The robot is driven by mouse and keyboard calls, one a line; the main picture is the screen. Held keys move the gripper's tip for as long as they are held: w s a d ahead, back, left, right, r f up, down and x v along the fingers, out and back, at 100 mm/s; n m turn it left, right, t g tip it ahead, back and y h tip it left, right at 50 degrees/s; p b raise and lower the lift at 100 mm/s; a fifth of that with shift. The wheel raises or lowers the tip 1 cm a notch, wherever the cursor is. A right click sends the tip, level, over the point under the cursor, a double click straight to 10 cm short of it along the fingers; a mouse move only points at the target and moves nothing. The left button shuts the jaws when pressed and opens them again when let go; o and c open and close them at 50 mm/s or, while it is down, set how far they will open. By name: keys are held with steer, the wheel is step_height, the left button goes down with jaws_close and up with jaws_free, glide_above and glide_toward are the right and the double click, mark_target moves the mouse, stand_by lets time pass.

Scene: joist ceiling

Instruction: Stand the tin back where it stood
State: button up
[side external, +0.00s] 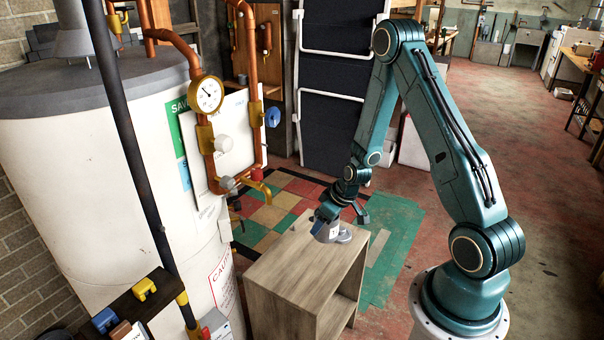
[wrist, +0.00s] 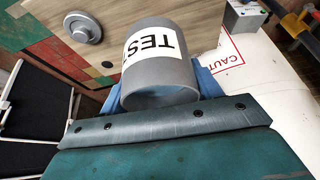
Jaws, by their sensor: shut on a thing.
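The tin (wrist: 162,62) is a grey cylinder with a white label reading "TEST", its open end facing the wrist camera. My gripper (wrist: 160,88) is shut on it, with a blue finger on each side. In the side view the tin (side external: 324,233) is at the top of the wooden cabinet (side external: 300,262), just below my gripper (side external: 337,212). I cannot tell whether the tin touches the cabinet top. A round grey metal disc with a raised centre (wrist: 82,27) lies on that top beside the tin; it also shows in the side view (side external: 345,236).
The white tank (side external: 90,200) with copper pipes and a pressure gauge (side external: 206,95) stands left of the cabinet. A dark pole (side external: 125,140) rises in front of the tank. A folded black bed frame (side external: 335,85) leans behind. Open floor (side external: 530,200) lies to the right.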

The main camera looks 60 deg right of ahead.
step_height(320, 180, up, 6)
steer(key=m, duration=0.2)
glide_above(323, 257)
steer(key=shift+w+d+f+h, duration=0.1)
steer(key=shift+h, duration=0.3)
steer(key=shift+f, duration=0.1)
step_height(323, 257, down, 16)
steer(key=shift+f, duration=0.1)
steer(key=shift+f, duration=1.85)
steer(key=shift+f, duration=0.1)
steer(key=o, duration=1.2)
